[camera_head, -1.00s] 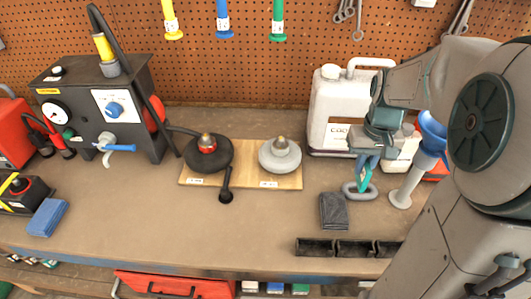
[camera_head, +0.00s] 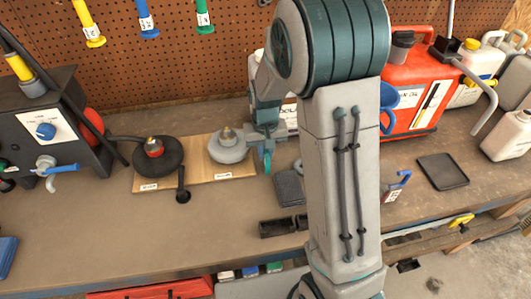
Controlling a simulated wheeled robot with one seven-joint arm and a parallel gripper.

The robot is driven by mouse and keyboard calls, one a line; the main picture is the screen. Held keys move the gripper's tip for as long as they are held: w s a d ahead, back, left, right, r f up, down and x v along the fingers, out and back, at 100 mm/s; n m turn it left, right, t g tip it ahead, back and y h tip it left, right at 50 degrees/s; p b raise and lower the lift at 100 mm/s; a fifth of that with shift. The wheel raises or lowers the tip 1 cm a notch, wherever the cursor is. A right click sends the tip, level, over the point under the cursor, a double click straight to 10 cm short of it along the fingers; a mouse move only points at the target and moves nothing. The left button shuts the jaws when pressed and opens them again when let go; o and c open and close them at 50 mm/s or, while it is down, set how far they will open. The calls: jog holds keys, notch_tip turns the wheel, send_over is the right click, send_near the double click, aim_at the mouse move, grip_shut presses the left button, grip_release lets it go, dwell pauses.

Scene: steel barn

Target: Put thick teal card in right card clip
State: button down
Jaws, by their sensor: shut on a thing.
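My gripper (camera_head: 265,147), at the end of my arm, is shut on the thick teal card (camera_head: 267,163), which hangs roughly upright below it. The card is small and seen nearly edge-on, just right of the wooden board (camera_head: 205,174). I cannot tell whether it touches anything. On the board stand a black round base (camera_head: 150,170) with a red and brass top, and a grey round base (camera_head: 231,155) with a brass top, each with a label in front. I cannot make out for certain which thing is the right card clip.
A dark flat block (camera_head: 289,189) and a black open-topped holder (camera_head: 277,229) lie near my arm, which partly hides the holder. A black spoon-like tool (camera_head: 182,190) lies across the board's front edge. A red can (camera_head: 408,95) and black tray (camera_head: 443,171) are right.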

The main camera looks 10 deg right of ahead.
jog(key=shift+f, duration=0.65)
jog(key=shift+f, duration=0.25)
jog(key=c, duration=1.5)
grip_release()
jog(key=shift+r, duration=0.1)
jog(key=shift+o, duration=0.2)
jog(key=shift+r, duration=0.1)
